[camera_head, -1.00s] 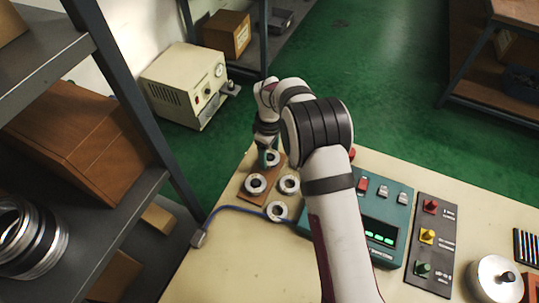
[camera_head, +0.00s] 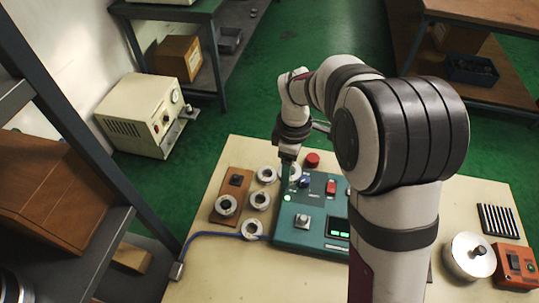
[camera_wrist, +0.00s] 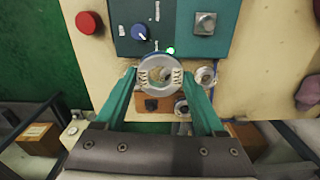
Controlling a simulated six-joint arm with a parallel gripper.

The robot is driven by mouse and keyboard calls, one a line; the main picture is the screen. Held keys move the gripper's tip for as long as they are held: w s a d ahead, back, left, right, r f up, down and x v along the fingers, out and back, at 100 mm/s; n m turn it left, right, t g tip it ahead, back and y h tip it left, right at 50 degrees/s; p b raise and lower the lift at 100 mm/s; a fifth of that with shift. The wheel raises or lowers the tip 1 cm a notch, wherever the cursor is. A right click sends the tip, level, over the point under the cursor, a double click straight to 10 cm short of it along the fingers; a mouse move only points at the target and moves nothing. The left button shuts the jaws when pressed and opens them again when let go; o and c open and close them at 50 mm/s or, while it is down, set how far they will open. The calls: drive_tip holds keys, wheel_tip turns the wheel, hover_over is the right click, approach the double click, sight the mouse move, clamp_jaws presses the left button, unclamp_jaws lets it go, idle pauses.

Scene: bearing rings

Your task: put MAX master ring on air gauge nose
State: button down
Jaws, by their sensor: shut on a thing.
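My gripper (camera_head: 288,172) is shut on a silver ring (camera_wrist: 142,64), its two teal fingers (camera_wrist: 160,77) pressing on opposite sides. The ring's open bore faces the wrist camera. I cannot tell for certain which part is the air gauge nose. A blue hose (camera_head: 212,234) runs to a silver round part (camera_head: 252,229) by the box's left side.
A brown board (camera_head: 238,195) holds a bare dark post (camera_head: 236,180) and a ring (camera_head: 225,206). More silver rings (camera_head: 260,200) stand between board and box. A red button (camera_head: 312,159) is behind the box. Bare table lies in front.

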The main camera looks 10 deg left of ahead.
hover_over(303, 218)
drive_tip(key=shift+w+a+f, duration=0.1)
drive_tip(key=shift+w, duration=0.3)
drive_tip(key=f, duration=0.2)
drive_tip(key=shift+s+d+f, duration=0.2)
drive_tip(key=shift+s+f, duration=0.15)
drive_tip(key=shift+s, duration=0.05)
drive_tip(key=shift+f, duration=0.7)
drive_tip(key=shift+f, duration=0.1)
drive_tip(key=shift+f, duration=0.9)
drive_tip(key=shift+f, duration=0.45)
drive_tip(key=shift+f, duration=0.25)
